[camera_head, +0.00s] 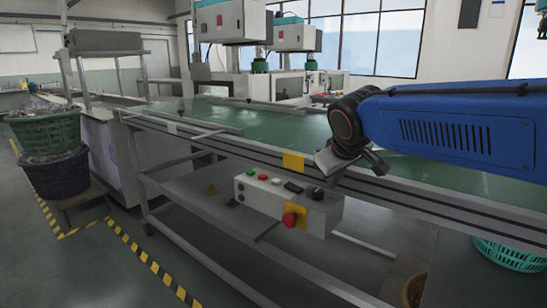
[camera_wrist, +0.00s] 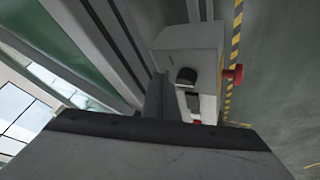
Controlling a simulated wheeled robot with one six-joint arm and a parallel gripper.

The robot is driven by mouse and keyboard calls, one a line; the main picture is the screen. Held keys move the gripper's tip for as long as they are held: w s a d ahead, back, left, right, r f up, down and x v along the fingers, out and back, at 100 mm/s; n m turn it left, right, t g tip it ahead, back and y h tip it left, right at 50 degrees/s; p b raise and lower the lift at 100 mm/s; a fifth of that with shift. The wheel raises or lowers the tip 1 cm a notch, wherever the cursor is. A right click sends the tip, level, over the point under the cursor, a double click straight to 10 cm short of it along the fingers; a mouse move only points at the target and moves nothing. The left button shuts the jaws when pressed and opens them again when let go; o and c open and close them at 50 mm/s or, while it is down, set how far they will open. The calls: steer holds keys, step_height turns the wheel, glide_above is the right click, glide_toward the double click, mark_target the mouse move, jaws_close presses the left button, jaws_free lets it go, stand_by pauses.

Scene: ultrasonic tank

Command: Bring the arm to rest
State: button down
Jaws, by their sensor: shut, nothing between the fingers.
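My blue arm (camera_head: 455,125) reaches in from the right in the head view, above the green-topped conveyor bench. My gripper (camera_head: 345,163) hangs at its end by the bench's front rail, over the right part of the control box. In the wrist view my gripper (camera_wrist: 165,95) shows as a wide grey body with narrow dark fingers close together. The fingers are shut and hold nothing. Whether any part touches the rail or box cannot be told.
The control box (camera_head: 265,198) with a red stop button (camera_head: 293,215) hangs under the front rail (camera_head: 215,148). Green (camera_head: 48,132) and dark (camera_head: 57,173) baskets stand at left. A teal basket (camera_head: 510,256) is at lower right. Machines (camera_head: 232,20) stand behind the conveyor (camera_head: 285,125).

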steer(key=s+d+f+m+g, duration=0.1)
steer(key=s+d+f, duration=0.3)
steer(key=s, duration=0.5)
steer(key=s+d+f+m, duration=0.3)
steer(key=s+d+f, duration=0.2)
steer(key=s+f, duration=0.2)
steer(key=s+d+f+m+g, duration=0.1)
steer(key=s+d+f, duration=0.3)
steer(key=s, duration=0.7)
step_height(320, 180, down, 3)
steer(key=shift+d+r+m+g, duration=0.2)
steer(key=shift+m+g, duration=0.1)
steer(key=shift+m, duration=0.2)
